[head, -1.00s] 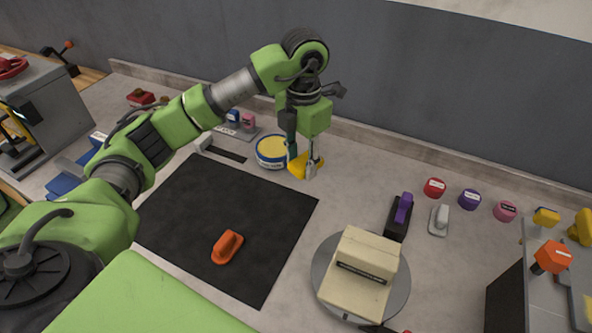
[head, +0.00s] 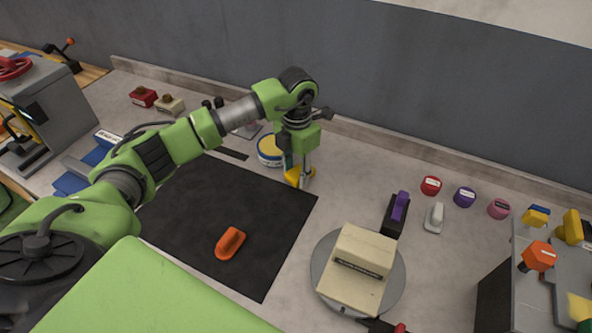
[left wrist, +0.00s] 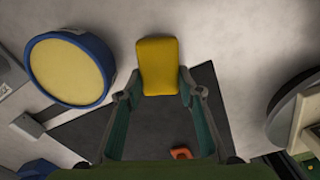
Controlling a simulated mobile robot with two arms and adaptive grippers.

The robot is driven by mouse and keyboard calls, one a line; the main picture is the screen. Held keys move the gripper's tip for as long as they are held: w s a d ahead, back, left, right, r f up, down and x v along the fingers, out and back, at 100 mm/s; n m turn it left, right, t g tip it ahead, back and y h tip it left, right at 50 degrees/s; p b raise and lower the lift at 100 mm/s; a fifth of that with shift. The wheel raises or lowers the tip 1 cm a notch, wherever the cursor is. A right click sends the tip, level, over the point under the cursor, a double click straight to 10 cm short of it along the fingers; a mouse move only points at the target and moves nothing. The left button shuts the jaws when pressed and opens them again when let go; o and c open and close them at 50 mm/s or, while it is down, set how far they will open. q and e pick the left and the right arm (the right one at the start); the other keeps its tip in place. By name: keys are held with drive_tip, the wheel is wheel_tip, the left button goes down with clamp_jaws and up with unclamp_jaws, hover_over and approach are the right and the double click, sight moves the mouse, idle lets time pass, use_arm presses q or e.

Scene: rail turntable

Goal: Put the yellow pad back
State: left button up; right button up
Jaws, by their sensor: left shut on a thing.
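The yellow pad (head: 293,180) is held in my left gripper (head: 300,172), low over the far right corner of the black mat, just right of the round blue tin with a yellow top (head: 269,151). In the left wrist view the yellow pad (left wrist: 158,64) sits between the two fingertips, with the blue tin (left wrist: 70,70) to its left. I cannot tell whether the pad touches the table. The fingers hide part of it in the head view. My right gripper does not show.
An orange handled block (head: 230,243) lies on the black mat (head: 190,225). A beige box (head: 357,270) stands on a round grey turntable (head: 398,290). A purple-and-black tool (head: 397,213) and several coloured knobs lie to the right. A grey wall runs behind.

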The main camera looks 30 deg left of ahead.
sight(296, 174)
use_arm(q)
drive_tip(key=shift+f+b, duration=0.35)
drive_tip(key=shift+f, duration=0.15)
drive_tip(key=o, duration=1.1)
drive_tip(key=shift+r, duration=0.1)
drive_tip(key=shift+c, duration=0.2)
drive_tip(key=shift+r+p, duration=0.3)
drive_tip(key=shift+p, duration=0.05)
wheel_tip(296, 174, up, 12)
drive_tip(key=b, duration=0.3)
drive_tip(key=shift+r, duration=0.15)
